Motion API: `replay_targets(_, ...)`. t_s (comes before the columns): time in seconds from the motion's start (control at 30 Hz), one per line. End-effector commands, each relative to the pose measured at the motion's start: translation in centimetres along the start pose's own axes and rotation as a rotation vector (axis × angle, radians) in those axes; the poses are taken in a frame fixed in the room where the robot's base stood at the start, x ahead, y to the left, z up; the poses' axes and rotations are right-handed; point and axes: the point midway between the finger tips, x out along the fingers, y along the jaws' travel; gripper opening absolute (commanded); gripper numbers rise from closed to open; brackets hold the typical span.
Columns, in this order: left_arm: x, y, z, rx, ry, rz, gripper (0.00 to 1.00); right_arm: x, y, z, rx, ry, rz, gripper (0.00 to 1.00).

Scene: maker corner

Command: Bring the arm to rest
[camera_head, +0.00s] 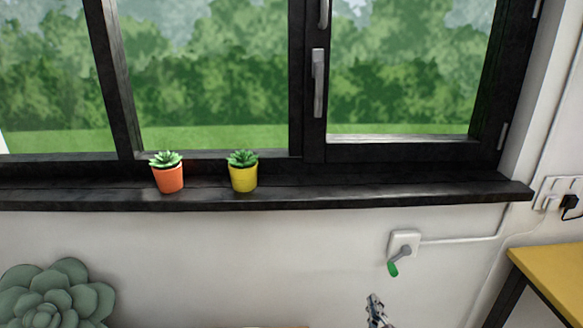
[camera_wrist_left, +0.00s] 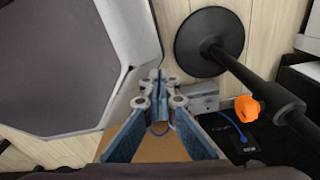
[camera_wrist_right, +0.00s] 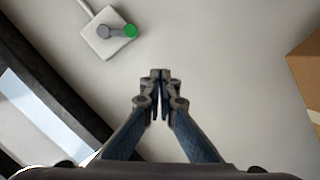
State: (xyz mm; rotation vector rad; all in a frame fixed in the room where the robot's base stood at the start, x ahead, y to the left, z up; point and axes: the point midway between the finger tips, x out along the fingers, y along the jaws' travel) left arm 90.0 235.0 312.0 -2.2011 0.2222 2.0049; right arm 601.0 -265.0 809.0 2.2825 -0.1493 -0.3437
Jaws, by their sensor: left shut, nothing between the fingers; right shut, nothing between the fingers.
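My right gripper (camera_head: 376,308) shows at the bottom of the head view, below and a little left of a wall switch with a green-tipped lever (camera_head: 397,262). In the right wrist view the gripper (camera_wrist_right: 160,76) is shut and empty, with plain wall ahead of it. The switch also shows there (camera_wrist_right: 110,33), apart from the fingers. My left gripper (camera_wrist_left: 158,76) is seen only in the left wrist view, shut and empty. It points down over a pale wood floor.
A black window sill (camera_head: 330,196) bears an orange pot (camera_head: 169,179) and a yellow pot (camera_head: 243,179). A large succulent (camera_head: 55,298) is at lower left. A yellow-topped table (camera_head: 555,275) is at right. A black round base (camera_wrist_left: 209,42) stands near the left gripper.

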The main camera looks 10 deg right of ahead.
Motion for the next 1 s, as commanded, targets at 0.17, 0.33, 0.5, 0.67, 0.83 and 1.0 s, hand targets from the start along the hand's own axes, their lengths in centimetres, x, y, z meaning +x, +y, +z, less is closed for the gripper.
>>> replay_targets(0.17, 0.0, -0.1, 0.0, -0.001, 0.000, -0.001, 0.00, -0.8, -9.6, 5.5, 0.063, -0.082, -0.181, 0.00)
replay_targets(0.33, 0.0, -0.1, 0.0, -0.001, 0.000, -0.001, 0.00, -4.1, -19.2, 12.3, 0.141, -0.198, -0.363, 0.00)
replay_targets(0.5, 0.0, -0.1, 0.0, -0.002, 0.000, -0.001, 0.00, -9.6, -27.2, 19.6, 0.212, -0.346, -0.517, 0.00)
replay_targets(0.67, 0.0, -0.1, 0.0, -0.001, -0.001, -0.001, 0.00, -16.4, -33.0, 26.7, 0.271, -0.508, -0.634, 0.00)
replay_targets(0.83, 0.0, -0.1, 0.0, -0.001, -0.001, -0.001, 0.00, -25.0, -37.1, 34.2, 0.322, -0.699, -0.727, 0.00)
replay_targets(1.0, 0.0, -0.1, 0.1, -0.001, -0.001, -0.001, 0.00, -33.2, -38.8, 40.3, 0.357, -0.878, -0.778, 0.00)
